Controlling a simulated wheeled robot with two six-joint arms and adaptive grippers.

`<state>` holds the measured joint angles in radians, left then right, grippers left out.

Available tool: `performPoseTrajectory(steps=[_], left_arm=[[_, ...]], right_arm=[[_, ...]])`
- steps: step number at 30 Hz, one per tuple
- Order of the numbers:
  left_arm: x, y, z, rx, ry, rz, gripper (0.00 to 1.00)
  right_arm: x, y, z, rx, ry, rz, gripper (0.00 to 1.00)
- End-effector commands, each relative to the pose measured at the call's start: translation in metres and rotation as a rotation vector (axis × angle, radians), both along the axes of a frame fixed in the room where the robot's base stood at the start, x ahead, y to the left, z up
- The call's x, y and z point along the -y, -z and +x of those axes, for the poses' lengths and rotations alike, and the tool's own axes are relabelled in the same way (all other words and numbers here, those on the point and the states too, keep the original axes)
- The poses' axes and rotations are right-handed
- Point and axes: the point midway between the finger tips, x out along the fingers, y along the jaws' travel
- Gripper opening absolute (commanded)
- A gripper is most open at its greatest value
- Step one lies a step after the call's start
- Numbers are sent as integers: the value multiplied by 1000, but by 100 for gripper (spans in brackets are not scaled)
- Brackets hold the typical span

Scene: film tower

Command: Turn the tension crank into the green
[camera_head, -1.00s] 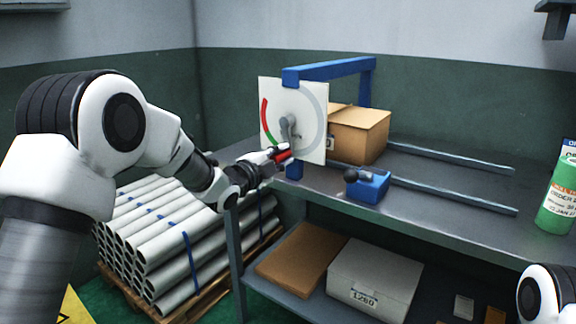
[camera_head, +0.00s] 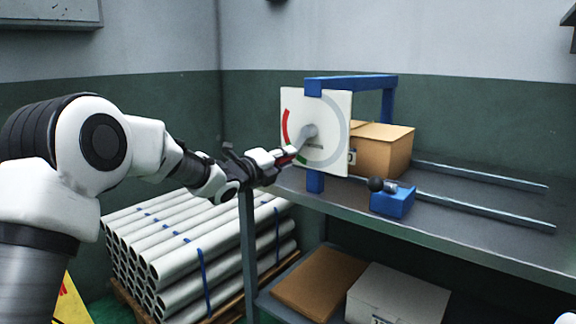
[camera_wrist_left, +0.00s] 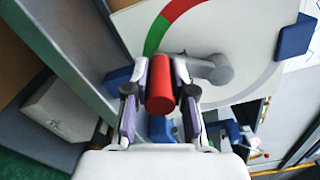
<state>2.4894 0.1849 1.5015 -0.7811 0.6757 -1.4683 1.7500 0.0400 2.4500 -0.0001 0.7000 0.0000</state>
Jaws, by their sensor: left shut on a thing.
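The white dial panel (camera_head: 335,108) hangs on a blue frame at the table's left end. Its ring has a red arc (camera_head: 286,127) on the left and a short green arc (camera_head: 301,158) below it. The grey crank (camera_head: 307,134) slants down and left from the hub. My left gripper (camera_head: 284,160) is shut around the crank's red handle, in front of the green part. In the left wrist view the red handle (camera_wrist_left: 160,88) sits between the finger pads, with the green arc (camera_wrist_left: 156,36) just beyond. My right gripper is not in view.
A blue block with a black knob (camera_head: 393,198) and two rails (camera_head: 480,205) are on the grey table. A cardboard box (camera_head: 382,150) stands behind the panel. Stacked white tubes (camera_head: 165,245) lie below my left arm. Boxes sit on the lower shelf.

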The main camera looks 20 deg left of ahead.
Motion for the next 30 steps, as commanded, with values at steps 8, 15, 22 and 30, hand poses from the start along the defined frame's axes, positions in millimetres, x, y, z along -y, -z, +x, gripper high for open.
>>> performPoseTrajectory(steps=[8, 15, 22, 30], left_arm=[[-2, -3, 1, 12, -2, 20, 0], [-2, -4, 1, 12, -3, 19, 0], [-2, -3, 1, 10, -1, 20, 50], [-6, -2, -9, 8, -1, 18, 50]], right_arm=[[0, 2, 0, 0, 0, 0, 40], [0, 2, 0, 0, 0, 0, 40], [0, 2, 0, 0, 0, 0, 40], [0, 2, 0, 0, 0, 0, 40]])
